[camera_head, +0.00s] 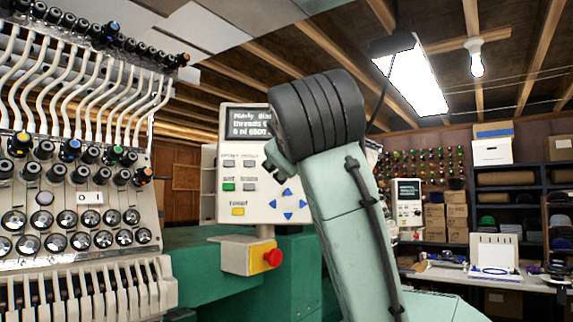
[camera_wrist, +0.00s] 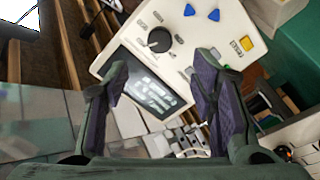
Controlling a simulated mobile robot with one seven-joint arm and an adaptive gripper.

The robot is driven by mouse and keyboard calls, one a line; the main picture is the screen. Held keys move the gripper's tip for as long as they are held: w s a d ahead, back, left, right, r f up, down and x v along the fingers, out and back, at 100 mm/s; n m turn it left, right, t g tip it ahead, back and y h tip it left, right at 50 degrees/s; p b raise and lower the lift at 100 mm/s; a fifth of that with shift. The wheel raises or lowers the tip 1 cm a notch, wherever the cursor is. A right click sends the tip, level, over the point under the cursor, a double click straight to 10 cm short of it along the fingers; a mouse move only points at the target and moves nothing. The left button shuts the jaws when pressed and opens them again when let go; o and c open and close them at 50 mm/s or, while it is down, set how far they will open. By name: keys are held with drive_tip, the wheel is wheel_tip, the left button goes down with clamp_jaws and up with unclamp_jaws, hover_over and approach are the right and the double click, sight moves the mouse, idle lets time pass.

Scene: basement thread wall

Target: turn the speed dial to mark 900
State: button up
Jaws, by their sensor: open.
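The speed dial (camera_wrist: 160,40) is a round black knob on the cream control panel (camera_wrist: 128,22). It shows in the wrist view just beyond my fingertips; its marks are too small to read. In the head view the dial is hidden behind my arm, while the panel (camera_head: 233,205) shows to the left of it. My gripper (camera_wrist: 162,63) is open and empty, one finger on each side of the picture. The fingers point toward the panel, with the dial between their lines and apart from them.
The panel's lit screen (camera_wrist: 150,85) lies between my fingers in the wrist view. Blue arrow buttons (camera_head: 288,203), a yellow button (camera_head: 238,211) and a red stop knob (camera_head: 272,257) are close by. The embroidery machine's thread guides (camera_head: 75,150) stand to the left.

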drive_tip(key=w+p, duration=0.4)
drive_tip(key=w, duration=0.6)
drive_tip(key=shift+a, duration=0.35)
drive_tip(key=shift+w, duration=0.1)
drive_tip(key=c, duration=1.1)
drive_tip(key=shift+c, duration=0.2)
drive_tip(key=shift+m, duration=0.3)
drive_tip(key=m, duration=1)
drive_tip(key=shift+d+b, duration=0.1)
drive_tip(key=shift+b, duration=0.25)
